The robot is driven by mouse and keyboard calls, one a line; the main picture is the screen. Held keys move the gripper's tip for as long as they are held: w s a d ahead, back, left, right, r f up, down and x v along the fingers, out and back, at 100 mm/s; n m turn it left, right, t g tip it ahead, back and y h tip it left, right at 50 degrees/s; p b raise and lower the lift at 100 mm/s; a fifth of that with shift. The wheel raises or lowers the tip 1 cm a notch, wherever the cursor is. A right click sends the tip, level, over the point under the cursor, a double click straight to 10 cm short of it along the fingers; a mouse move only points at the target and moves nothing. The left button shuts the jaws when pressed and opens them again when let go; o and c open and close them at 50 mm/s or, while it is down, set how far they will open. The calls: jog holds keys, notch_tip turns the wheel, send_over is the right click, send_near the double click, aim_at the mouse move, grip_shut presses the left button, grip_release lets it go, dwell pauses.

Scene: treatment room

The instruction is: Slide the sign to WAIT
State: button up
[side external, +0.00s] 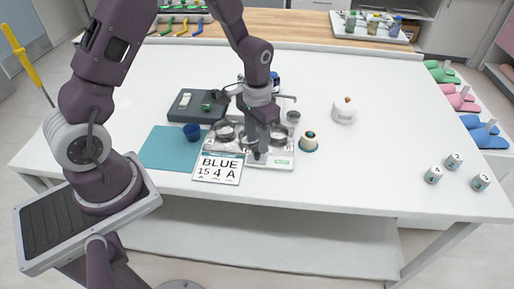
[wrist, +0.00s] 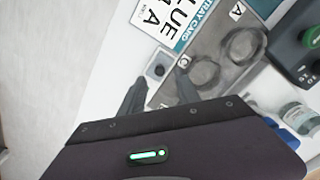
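The small sign is most likely the white strip with a green patch (side external: 281,162) at the front right edge of the metal tray in the side view; its wording is too small to read. My gripper (side external: 259,158) points down at this front edge, beside the green patch. In the wrist view my gripper's two fingers (wrist: 160,92) are apart, with a pale block with a dark round knob (wrist: 158,69) lying just beyond and between their tips. I cannot tell whether the fingers touch it. Nothing is visibly held.
The metal tray (side external: 214,146) holds several round dishes. A card reading BLUE 15 4 A (side external: 218,169) lies in front. A teal mat (side external: 165,150) with a blue cup (side external: 192,131), a dark switch box (side external: 187,104), a white jar (side external: 344,111) and a ringed roll (side external: 308,141) stand around.

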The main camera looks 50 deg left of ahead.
aim_at(257, 153)
notch_tip(257, 153, down, 4)
jog(key=shift+r, duration=0.15)
jog(key=shift+c, duration=0.2)
grip_shut()
jog(key=shift+r, duration=0.1)
dwell(1.1)
